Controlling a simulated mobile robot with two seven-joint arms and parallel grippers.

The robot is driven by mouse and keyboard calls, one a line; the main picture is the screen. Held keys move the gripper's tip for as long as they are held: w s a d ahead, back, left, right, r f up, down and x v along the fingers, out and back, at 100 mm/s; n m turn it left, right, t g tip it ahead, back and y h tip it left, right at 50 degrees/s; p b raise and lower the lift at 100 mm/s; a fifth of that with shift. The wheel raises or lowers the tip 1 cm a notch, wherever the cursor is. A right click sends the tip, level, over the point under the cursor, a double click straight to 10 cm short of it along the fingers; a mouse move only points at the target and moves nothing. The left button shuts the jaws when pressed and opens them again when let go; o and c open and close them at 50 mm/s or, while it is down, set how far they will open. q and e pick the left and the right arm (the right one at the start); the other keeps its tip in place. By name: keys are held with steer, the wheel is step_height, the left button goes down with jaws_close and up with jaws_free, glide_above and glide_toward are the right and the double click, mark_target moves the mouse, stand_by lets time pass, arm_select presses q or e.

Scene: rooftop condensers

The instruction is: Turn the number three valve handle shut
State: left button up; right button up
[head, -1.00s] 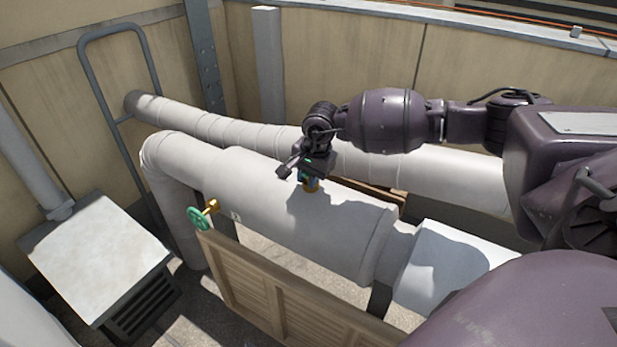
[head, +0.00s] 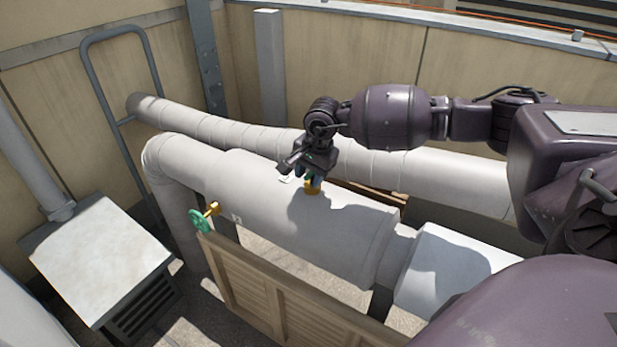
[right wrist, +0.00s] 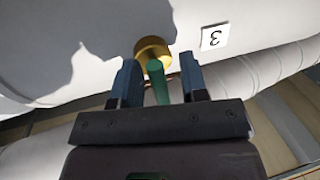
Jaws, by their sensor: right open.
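The number three valve has a brass body (right wrist: 152,48) and a green handle (right wrist: 157,82), with a "3" label (right wrist: 214,37) beside it on the white pipe. My right gripper (right wrist: 161,78) is open around the handle. In the right wrist view the handle lies between the two blue fingers, with a gap showing on each side. In the head view my right gripper (head: 309,174) is over the pipe, just above the brass body (head: 312,188), and hides most of the handle. My left gripper is not in view.
A wooden louvred panel (head: 290,295) stands in front of the pipe. A thinner wrapped pipe (head: 240,125) runs behind. A grey box unit (head: 95,262) stands at left.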

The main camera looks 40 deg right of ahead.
step_height(320, 180, up, 9)
steer(key=s, duration=0.1)
steer(key=shift+s+d+p, duration=0.3)
steer(key=shift+p, duration=0.05)
steer(key=shift+r, duration=0.1)
